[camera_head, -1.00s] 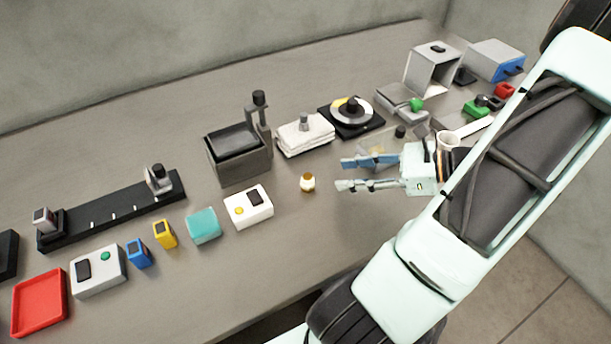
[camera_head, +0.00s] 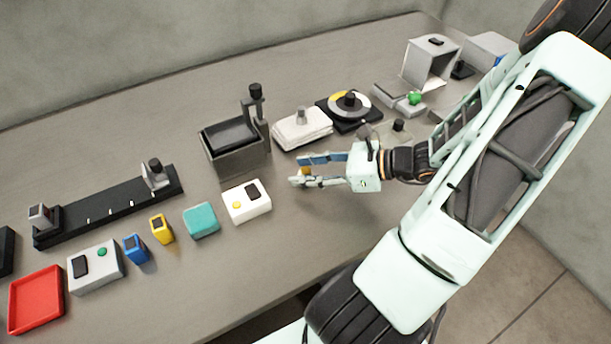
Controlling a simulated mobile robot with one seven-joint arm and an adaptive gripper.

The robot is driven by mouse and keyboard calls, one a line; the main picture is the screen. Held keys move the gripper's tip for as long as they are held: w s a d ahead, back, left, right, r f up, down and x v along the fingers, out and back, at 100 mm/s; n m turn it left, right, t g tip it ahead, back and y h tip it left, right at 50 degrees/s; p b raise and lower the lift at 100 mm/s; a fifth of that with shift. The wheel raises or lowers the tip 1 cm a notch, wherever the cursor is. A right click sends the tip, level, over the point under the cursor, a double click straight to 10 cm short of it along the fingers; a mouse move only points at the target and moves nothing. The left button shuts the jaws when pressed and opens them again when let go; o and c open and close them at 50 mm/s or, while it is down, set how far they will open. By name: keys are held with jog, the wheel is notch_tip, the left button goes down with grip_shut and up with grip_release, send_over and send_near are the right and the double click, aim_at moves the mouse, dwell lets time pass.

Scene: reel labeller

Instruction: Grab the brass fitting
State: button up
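The brass fitting (camera_head: 305,171) is a small gold-coloured piece with a pale part, standing on the grey table. It is partly hidden by the fingers of my gripper. My gripper (camera_head: 297,171) reaches in from the right, its fingers pointing left and held apart. The fitting shows in the gap between the two fingers, near their tips. I cannot tell whether either finger touches it.
A white box with a yellow button (camera_head: 247,202) stands left of my gripper. A grey bin with a post (camera_head: 235,157) and a stack of white sheets (camera_head: 302,130) stand behind. The front table area (camera_head: 285,245) is clear.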

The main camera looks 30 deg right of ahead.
aim_at(306, 171)
grip_shut()
dwell(0.5)
jog(key=shift+r, duration=0.15)
jog(key=shift+r, duration=0.25)
jog(key=r, duration=0.3)
jog(key=shift+s+p, duration=0.2)
jog(key=shift+p, duration=0.15)
jog(key=s+a+r+b, duration=0.1)
jog(key=s+a+r, duration=0.2)
jog(key=s+r, duration=0.6)
jog(key=s, duration=0.4)
jog(key=shift+a+b, duration=0.3)
jog(key=shift+b, duration=0.05)
